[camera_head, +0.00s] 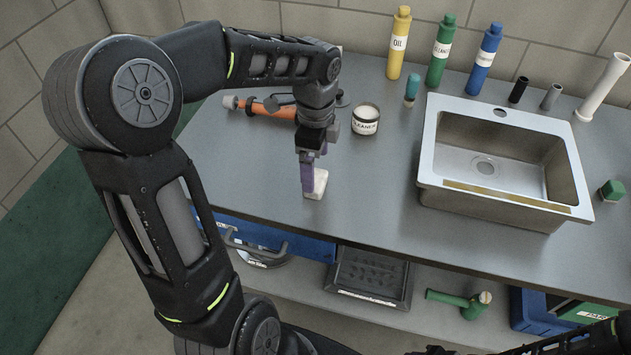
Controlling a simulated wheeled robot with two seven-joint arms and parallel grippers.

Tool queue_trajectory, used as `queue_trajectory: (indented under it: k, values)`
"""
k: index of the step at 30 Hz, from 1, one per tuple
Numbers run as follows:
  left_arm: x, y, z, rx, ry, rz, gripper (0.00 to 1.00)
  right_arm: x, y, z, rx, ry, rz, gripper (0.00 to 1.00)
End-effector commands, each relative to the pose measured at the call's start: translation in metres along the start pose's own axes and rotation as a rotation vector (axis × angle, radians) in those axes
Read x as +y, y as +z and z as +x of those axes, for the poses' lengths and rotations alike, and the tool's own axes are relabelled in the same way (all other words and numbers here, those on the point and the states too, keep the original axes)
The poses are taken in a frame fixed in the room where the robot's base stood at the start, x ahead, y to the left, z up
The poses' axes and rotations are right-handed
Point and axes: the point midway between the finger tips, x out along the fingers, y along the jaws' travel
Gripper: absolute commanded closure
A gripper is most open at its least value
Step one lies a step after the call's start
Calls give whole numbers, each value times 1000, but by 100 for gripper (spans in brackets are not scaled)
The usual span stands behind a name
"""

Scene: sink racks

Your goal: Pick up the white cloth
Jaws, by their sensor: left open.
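The white cloth (320,186) is a small folded white piece on the grey worktop, left of the sink and near the front edge. My left gripper (310,188) points down right at the cloth, with its purple fingers in front of part of it. The gripper is open. I cannot tell whether the fingers touch the cloth or stand around it. My right gripper does not show.
The worktop (390,200) is clear between cloth and sink (505,165). A cleaner tin (366,119) stands behind the cloth, and an orange tool (268,108) lies at the back left. Bottles (440,50) line the wall. A shelf below holds a black tray (370,278).

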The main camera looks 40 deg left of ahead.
Motion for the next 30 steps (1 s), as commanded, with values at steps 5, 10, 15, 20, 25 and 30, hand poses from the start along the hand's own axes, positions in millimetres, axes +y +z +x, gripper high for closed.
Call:
queue_trajectory:
  k: [5, 10, 15, 20, 25, 30]
  values:
    - [0, 0, 0, 0, -1, 0, 11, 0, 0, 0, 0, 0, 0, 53]
    - [1, 0, 5, 0, 2, 0, 11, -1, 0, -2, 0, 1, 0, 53]
    - [3, 0, 28, 0, 4, 0, 11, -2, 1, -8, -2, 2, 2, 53]
    - [2, 0, 49, 0, 2, 1, 11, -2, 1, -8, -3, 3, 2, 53]
    - [2, 0, 52, 0, -1, 0, 11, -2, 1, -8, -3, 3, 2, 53]
    - [2, 0, 52, 0, -1, 0, 11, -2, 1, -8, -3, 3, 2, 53]
